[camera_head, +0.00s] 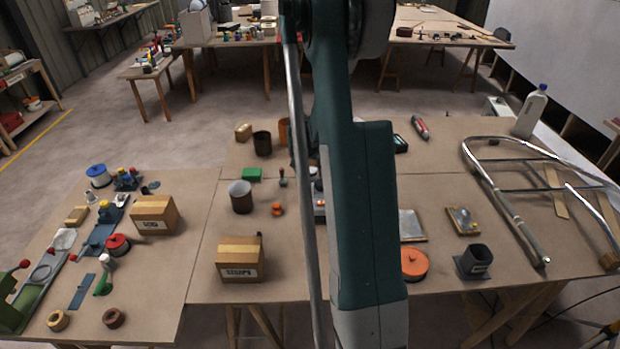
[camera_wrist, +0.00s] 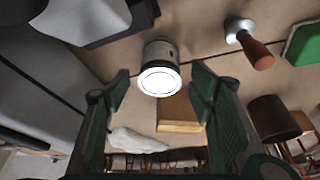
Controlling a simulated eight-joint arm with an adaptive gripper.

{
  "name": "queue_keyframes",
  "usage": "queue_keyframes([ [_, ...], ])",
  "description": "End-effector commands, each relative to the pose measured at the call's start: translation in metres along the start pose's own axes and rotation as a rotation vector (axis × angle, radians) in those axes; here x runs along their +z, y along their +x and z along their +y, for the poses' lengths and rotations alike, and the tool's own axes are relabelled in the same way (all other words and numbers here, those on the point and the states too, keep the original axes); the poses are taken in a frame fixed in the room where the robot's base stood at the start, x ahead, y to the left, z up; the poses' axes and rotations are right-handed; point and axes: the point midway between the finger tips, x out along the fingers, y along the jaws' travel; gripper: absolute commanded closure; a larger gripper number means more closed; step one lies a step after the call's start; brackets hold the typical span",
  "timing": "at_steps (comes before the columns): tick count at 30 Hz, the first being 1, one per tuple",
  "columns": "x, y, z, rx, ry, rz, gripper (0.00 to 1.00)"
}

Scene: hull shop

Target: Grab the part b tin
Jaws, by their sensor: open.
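A short round tin (camera_wrist: 160,65) with a white top and a dark band stands between and beyond my fingers in the wrist view. I take it as the part b tin, but no label is readable. In the head view it is mostly or wholly hidden behind my arm. My gripper (camera_wrist: 160,88) is open, one finger on each side of the tin in the picture. I see no contact with it, and nothing is held.
A wooden-handled stamp (camera_wrist: 250,46) and a green block (camera_wrist: 302,47) lie right of the tin. A brown cup (camera_wrist: 271,117), a tan block (camera_wrist: 180,112) and a whitish lump (camera_wrist: 136,141) are farther off. Cardboard box (camera_head: 240,258) and orange disc (camera_head: 414,263) sit near the table's front.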

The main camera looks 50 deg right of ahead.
Motion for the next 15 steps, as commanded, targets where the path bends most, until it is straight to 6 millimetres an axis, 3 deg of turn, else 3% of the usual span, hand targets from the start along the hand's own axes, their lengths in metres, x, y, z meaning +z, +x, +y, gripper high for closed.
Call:
queue_keyframes([
  [6,0.0,0.02,0.0,0.0,0.001,0.0,0.46],
  [15,0.0,0.025,0.0,0.0,0.0,0.0,0.46],
])
